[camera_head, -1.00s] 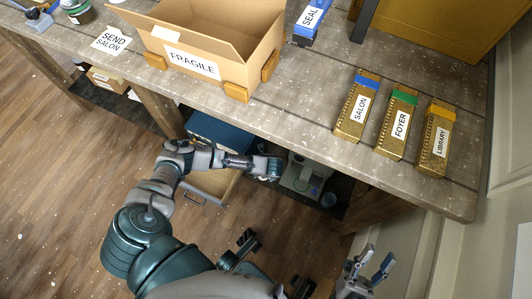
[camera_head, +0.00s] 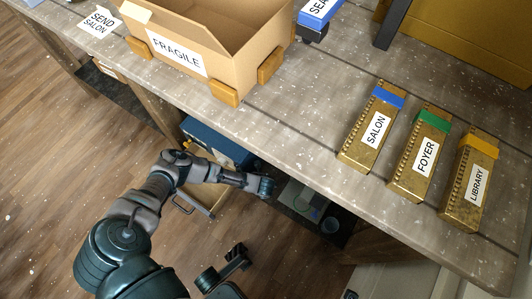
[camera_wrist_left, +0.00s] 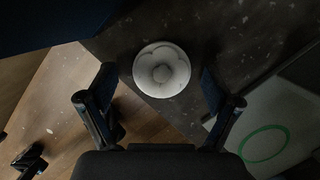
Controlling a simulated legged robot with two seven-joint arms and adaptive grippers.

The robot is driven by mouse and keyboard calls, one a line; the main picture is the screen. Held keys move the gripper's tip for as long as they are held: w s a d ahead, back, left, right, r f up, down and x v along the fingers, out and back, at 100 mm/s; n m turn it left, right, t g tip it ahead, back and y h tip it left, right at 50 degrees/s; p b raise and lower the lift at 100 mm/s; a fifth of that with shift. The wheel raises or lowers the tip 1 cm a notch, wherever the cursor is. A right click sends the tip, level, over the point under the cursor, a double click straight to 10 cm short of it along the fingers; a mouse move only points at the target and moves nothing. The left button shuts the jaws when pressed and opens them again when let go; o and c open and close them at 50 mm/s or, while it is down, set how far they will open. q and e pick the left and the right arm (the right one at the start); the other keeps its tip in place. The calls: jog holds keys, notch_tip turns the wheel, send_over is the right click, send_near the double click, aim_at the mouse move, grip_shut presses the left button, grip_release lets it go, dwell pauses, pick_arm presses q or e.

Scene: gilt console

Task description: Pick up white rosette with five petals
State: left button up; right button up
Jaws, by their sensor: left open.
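The white rosette (camera_wrist_left: 162,70) shows in the left wrist view as a round, pale disc with petal shapes and a central boss. It lies on a dark, speckled shelf (camera_wrist_left: 225,40) close to the shelf's edge. My left gripper (camera_wrist_left: 158,82) is open, its two fingers on either side of the rosette with gaps to both. In the head view my left gripper (camera_head: 265,187) is below the table top, and I cannot make out the rosette there. Only a small tip of my right gripper (camera_head: 350,294) shows at the bottom edge.
A blue cabinet (camera_head: 215,142) with an open drawer stands left of my left gripper. A pale object with a green ring (camera_wrist_left: 265,143) lies to its right. Above, the table (camera_head: 300,120) holds a FRAGILE box (camera_head: 220,65) and brass boxes labelled SALON (camera_head: 370,130), FOYER (camera_head: 420,152) and LIBRARY (camera_head: 470,182).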

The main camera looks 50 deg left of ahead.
pick_arm(q)
jog(key=shift+w+d+r, duration=0.1)
jog(key=shift+r, duration=0.2)
jog(key=c, duration=1.2)
jog(key=shift+c, duration=0.2)
